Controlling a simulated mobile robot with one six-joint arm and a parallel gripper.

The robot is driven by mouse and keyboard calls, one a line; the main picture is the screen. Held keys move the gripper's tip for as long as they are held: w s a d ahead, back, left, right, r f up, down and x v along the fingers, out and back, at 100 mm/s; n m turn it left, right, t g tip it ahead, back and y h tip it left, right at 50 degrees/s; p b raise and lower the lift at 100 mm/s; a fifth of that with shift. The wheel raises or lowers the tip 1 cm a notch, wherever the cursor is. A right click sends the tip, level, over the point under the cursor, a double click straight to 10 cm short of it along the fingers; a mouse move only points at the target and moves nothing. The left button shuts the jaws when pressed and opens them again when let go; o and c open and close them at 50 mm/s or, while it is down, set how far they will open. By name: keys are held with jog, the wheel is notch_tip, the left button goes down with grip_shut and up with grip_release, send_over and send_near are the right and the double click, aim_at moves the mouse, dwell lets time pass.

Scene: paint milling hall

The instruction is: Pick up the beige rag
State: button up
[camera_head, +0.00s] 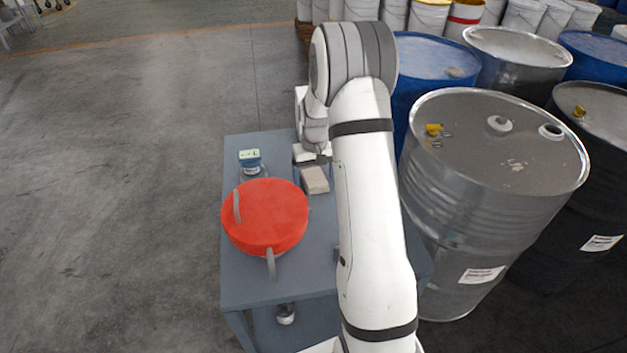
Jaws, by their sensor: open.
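The beige rag (315,180) looks like a small folded block. It lies on the blue-grey table (245,290), just right of a red round lid-like object. My gripper (312,160) points down right at the far end of the rag in the picture. Its jaws are open, and the fingertips are small and partly hidden. I cannot tell whether they touch the rag or hover above it. My arm covers the table's right part.
The red round object (270,212) with grey handles takes up the table's middle. A small blue device (251,160) with a pale display stands behind it. A steel drum (480,220) and a blue drum (425,70) stand close on the right. The floor at left is clear.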

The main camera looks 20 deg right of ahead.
aim_at(315, 177)
jog(key=shift+c, duration=0.5)
jog(key=c, duration=1)
jog(key=shift+r, duration=0.1)
notch_tip(315, 177, up, 10)
jog(key=shift+f, duration=0.1)
